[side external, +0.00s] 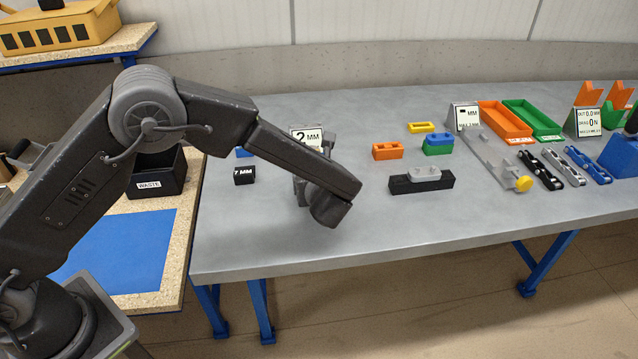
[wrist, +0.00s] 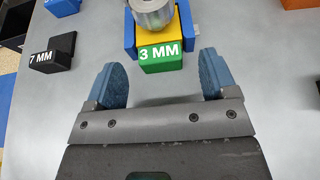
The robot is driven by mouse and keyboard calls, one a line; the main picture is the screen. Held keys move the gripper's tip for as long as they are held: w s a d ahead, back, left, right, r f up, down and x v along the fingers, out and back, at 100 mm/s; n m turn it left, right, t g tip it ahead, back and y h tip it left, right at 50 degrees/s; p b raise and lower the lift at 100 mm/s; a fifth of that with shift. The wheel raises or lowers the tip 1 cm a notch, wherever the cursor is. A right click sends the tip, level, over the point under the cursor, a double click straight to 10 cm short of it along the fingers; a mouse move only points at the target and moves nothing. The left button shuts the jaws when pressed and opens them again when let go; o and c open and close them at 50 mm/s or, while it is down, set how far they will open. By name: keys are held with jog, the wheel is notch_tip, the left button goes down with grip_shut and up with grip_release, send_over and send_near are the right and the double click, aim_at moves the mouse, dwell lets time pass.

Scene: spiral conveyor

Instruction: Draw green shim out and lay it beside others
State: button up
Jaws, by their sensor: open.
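The green shim (wrist: 161,58), marked 3 MM, pokes out toward me from a blue fixture (wrist: 130,35) in the wrist view. A yellow block (wrist: 183,25) sits behind and above it, with a metal cylinder (wrist: 152,12) on top. My gripper (wrist: 161,68) is open, its two blue fingers on either side of the shim's near end, with visible gaps. In the side view my gripper (side external: 327,208) hangs low over the table, and the arm hides the shim. A black block (wrist: 54,53) marked 7 MM lies to the left; it also shows in the side view (side external: 244,175).
A 2 MM sign (side external: 306,137) stands behind my arm. To the right are an orange block (side external: 387,151), a yellow piece (side external: 421,127), a green block (side external: 437,150) and a black block (side external: 421,185). The table front is clear.

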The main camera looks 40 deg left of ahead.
jog(key=shift+w+a+f, duration=0.2)
jog(key=shift+w+a, duration=0.15)
jog(key=c, duration=1.1)
jog(key=shift+s+d, duration=2.15)
